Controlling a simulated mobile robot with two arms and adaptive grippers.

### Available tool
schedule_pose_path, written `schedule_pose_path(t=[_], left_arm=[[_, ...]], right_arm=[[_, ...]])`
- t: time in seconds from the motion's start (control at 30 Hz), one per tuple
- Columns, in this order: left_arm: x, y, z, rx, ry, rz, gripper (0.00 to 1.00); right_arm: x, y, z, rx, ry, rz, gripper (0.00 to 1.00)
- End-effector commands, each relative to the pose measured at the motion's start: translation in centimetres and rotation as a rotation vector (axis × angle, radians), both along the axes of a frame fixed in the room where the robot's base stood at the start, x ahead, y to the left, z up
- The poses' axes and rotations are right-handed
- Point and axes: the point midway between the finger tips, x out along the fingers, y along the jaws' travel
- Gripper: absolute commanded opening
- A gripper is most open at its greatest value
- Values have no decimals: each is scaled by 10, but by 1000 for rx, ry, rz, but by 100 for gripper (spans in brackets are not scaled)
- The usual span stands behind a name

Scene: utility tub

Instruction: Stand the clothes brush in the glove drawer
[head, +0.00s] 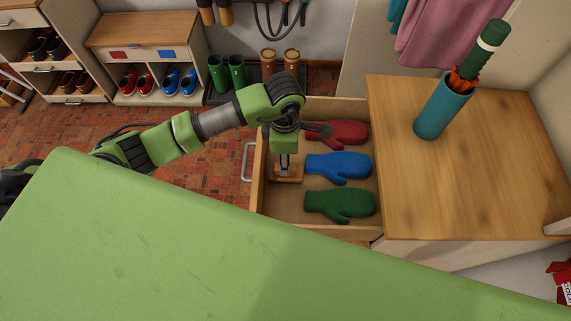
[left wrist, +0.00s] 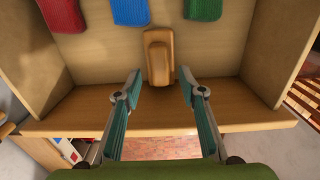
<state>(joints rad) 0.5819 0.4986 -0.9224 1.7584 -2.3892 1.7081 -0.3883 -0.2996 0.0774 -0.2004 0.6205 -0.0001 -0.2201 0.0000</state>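The glove drawer (head: 258,195) is pulled open, with a red mitten (head: 346,133), a blue mitten (head: 340,167) and a green mitten (head: 340,204) lying in it. The clothes brush (head: 290,178), a wooden block, is inside the drawer near its front panel, left of the blue mitten; it also shows in the left wrist view (left wrist: 158,58). I cannot tell clearly whether it is upright. My left gripper (left wrist: 160,85) points down above it, fingers spread and empty, apart from the brush. My right gripper is not in view.
A cabinet top (head: 460,190) right of the drawer bears a teal holder (head: 440,112) with an umbrella in it. A shoe bench (head: 145,45) and green boots (head: 228,73) stand at the back left. Red floor tiles are clear left of the drawer.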

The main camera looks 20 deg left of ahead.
Motion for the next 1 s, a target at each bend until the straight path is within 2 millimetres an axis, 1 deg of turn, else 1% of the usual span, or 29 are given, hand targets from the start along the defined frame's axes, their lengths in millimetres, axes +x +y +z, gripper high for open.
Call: schedule_pose_path(t=[0.03, 0.2, 0.3, 0.4, 0.57, 1.0], left_arm=[[2, 1, 10, 0, -7, -3, 37], [1, 1, 46, 0, -6, -2, 37], [1, 1, 61, 0, -4, -1, 37], [0, 1, 71, 1, -3, 0, 37], [-1, 1, 77, 2, 1, 0, 37], [-1, 1, 77, 1, 0, 0, 37]], right_arm=[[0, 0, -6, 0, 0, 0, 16], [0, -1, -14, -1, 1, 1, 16], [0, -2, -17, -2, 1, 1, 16], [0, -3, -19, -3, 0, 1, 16], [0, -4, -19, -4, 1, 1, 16], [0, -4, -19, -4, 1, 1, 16]])
